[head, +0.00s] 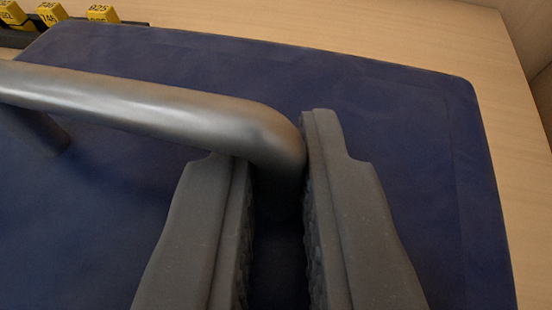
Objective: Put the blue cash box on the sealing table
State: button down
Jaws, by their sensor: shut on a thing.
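The blue cash box (400,130) fills most of the head view, seen from above with its dark blue lid. A grey metal bar handle (150,105) runs across the lid from the left edge and bends down near the middle. My gripper (277,160) is at this bent right end, one finger on each side, shut on the handle of the box. The lower part of the bend is hidden between the fingers. I cannot tell whether the box rests on the surface below or hangs above it.
A light wooden surface (350,28) shows behind and to the right of the box. Several yellow numbered tags (102,13) with a dark strip are at the top left. A wooden panel edge (535,40) is at the top right.

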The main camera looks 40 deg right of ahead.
jog(key=c, duration=1.5)
grip_release()
jog(key=shift+a, duration=0.1)
jog(key=p+v, duration=0.1)
jog(key=v, duration=1.1)
